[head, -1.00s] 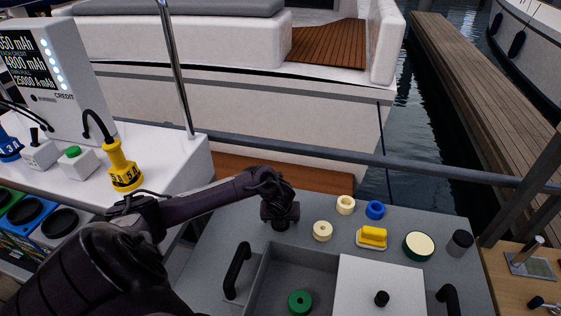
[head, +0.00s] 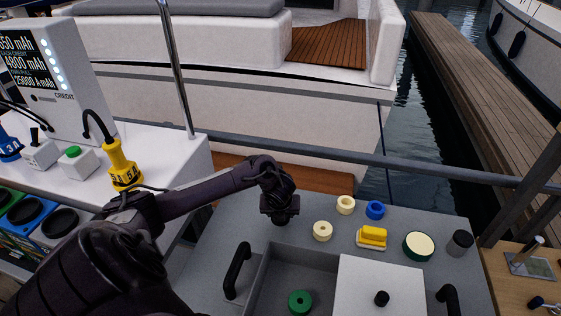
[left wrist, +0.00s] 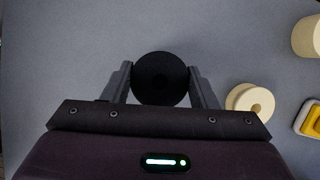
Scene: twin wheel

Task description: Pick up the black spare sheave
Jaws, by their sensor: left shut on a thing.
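The black spare sheave (left wrist: 160,77) is a round black disc with a faint centre in the left wrist view. The two grey fingers of my left gripper (left wrist: 160,82) press on its left and right sides, shut on it. In the head view my left gripper (head: 280,212) points down over the grey worktop (head: 215,250), left of the cream rings. The sheave (head: 281,221) shows there only as a small dark shape under the fingers. Whether it clears the worktop is hard to tell. My right gripper is not in view.
Close right are cream rings (head: 322,231) (head: 346,205), a blue ring (head: 375,210), a yellow block (head: 372,237), a green-rimmed disc (head: 419,246) and a dark cylinder (head: 460,243). In front, an open bin (head: 268,270) holds a green ring (head: 300,302) beside a white lid (head: 365,280).

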